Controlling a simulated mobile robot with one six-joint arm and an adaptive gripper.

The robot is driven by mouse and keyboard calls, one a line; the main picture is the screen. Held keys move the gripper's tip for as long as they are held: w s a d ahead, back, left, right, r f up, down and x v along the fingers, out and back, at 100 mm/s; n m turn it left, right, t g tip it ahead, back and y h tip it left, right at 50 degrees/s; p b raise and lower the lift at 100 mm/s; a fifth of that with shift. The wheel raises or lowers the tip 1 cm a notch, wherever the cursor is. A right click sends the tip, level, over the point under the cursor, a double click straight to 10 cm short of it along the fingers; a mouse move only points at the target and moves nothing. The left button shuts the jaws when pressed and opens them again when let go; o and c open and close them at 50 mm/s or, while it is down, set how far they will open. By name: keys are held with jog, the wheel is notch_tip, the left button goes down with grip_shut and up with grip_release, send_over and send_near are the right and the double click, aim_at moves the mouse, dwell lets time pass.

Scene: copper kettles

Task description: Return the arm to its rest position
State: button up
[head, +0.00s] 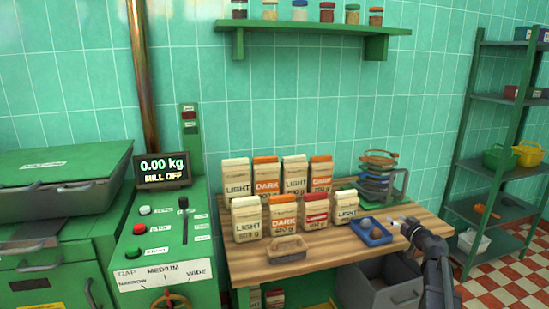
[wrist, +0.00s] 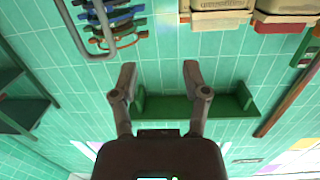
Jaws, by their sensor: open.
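My black arm comes up from the lower right. In the wrist view my gripper (wrist: 160,78) is open, its two fingers wide apart with nothing between them. Behind the fingers are the tiled wall and the green wall shelf (wrist: 225,104), seen upside down.
Paper bags (head: 283,215) marked LIGHT and DARK stand in two rows on the bench, near a rack of stacked rings (head: 378,175). A grey bin (head: 385,288) is below. A green shelving unit (head: 500,170) stands right; a green mill (head: 165,240) stands left.

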jog(key=s+a+f+n+g+y, duration=0.1)
jog(key=s+a+f+g, duration=0.25)
jog(key=a, duration=0.35)
jog(key=s+a+f+g+y, duration=0.1)
jog(key=s+a+f+g, duration=0.25)
jog(key=a, duration=0.35)
jog(key=s+a+f+n+g+y, duration=0.1)
jog(key=s+a+f+g, duration=0.15)
jog(key=s+a, duration=0.4)
jog(key=s+a+f+m+g+h, duration=0.2)
jog(key=s+a+f+g+h, duration=0.15)
jog(key=s, duration=0.45)
jog(key=s+a+f+m+g+h, duration=0.2)
jog(key=s+a+f+g+h, duration=0.15)
jog(key=s, duration=0.55)
notch_tip(320, 180, up, 17)
jog(key=d+p, duration=0.1)
jog(key=p, duration=1.6)
jog(key=shift+f, duration=0.2)
jog(key=shift+s, duration=0.1)
